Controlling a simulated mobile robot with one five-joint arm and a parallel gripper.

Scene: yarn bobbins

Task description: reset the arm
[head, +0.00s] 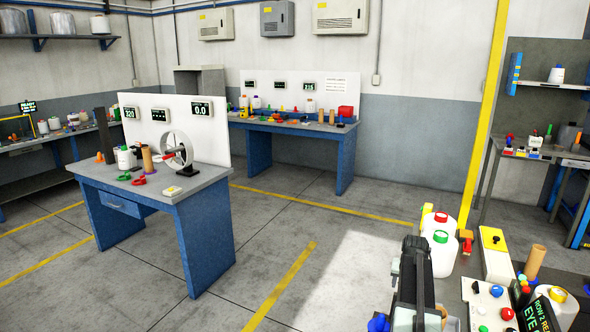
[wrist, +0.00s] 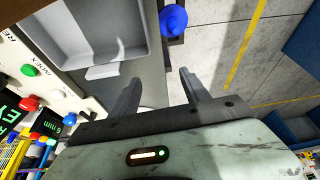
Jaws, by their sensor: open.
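In the wrist view my gripper (wrist: 160,80) has its two dark fingers spread apart. Nothing is between them. A grey tray-like recess (wrist: 130,45) lies beyond the left finger, and a blue rounded object (wrist: 174,20) is beyond the gap between the fingertips. In the head view my dark arm (head: 414,282) rises at the lower right, beside the near bench's goods. The fingertips cannot be made out clearly there.
White jugs (head: 443,252), a yellow-topped box (head: 494,250) and a cardboard tube (head: 535,261) stand close right of my arm. A panel with buttons (wrist: 30,70) is left in the wrist view. A blue-legged table (head: 195,190) stands left; open floor (head: 330,235) lies between.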

